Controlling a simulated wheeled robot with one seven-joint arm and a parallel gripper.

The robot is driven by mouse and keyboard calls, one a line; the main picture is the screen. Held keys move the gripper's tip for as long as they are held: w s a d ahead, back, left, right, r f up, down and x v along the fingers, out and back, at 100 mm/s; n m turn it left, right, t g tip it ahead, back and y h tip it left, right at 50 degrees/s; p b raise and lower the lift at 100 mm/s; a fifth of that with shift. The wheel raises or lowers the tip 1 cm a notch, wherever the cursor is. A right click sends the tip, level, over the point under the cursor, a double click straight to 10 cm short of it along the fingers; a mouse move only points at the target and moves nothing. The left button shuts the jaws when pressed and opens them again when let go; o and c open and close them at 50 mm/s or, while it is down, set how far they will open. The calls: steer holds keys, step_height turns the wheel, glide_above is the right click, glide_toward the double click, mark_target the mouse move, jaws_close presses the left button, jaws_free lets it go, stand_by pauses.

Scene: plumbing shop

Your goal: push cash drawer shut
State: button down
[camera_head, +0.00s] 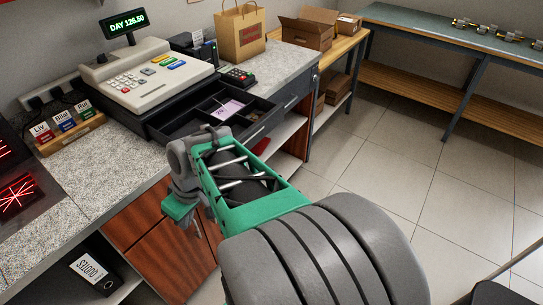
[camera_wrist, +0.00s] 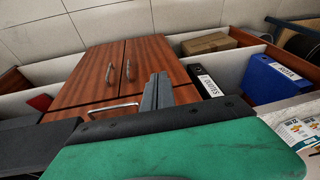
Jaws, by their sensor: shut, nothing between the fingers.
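The cash drawer (camera_head: 172,127) is a black compartment tray standing open below the beige cash register (camera_head: 145,75), over the counter's front edge. A purple note lies in one compartment. In the head view my wrist (camera_head: 180,208) is in front of the drawer's near side, and my arm covers part of the drawer front. My fingertips cannot be made out there. In the wrist view my gripper (camera_wrist: 157,92) is shut and empty, with wooden cabinet doors (camera_wrist: 120,70) behind it. I cannot tell whether any part of my arm touches the drawer.
On the counter are a card terminal (camera_head: 237,75), a paper bag (camera_head: 239,32) and a box of labelled cards (camera_head: 70,134). Cardboard boxes (camera_head: 305,29) stand beyond. Below are a black binder (camera_wrist: 204,82) and a blue binder (camera_wrist: 273,78). The tiled floor (camera_head: 400,170) at right is clear.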

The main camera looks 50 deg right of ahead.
steer(key=s+d+t+y+p, duration=0.25)
steer(key=d+t, duration=0.25)
steer(key=d, duration=1)
steer(key=s+d+r+m+t+h, duration=0.1)
steer(key=s+d+r+t+h, duration=0.35)
steer(key=s+d+t, duration=0.4)
steer(key=g+y+p, duration=0.1)
steer(key=g+p, duration=0.1)
steer(key=p, duration=0.3)
glide_toward(181, 117)
steer(key=s+f, duration=0.1)
steer(key=s, duration=0.1)
steer(key=s+f, duration=0.1)
steer(key=s, duration=0.1)
steer(key=shift+f, duration=0.3)
steer(key=w+b, duration=0.5)
steer(key=w, duration=0.8)
steer(key=shift+w+a+f, duration=0.1)
steer(key=shift+w+f, duration=0.05)
steer(key=shift+w, duration=0.15)
steer(key=s+b, duration=0.2)
steer(key=s, duration=0.4)
steer(key=shift+s+b, duration=0.1)
steer(key=shift+b, duration=0.3)
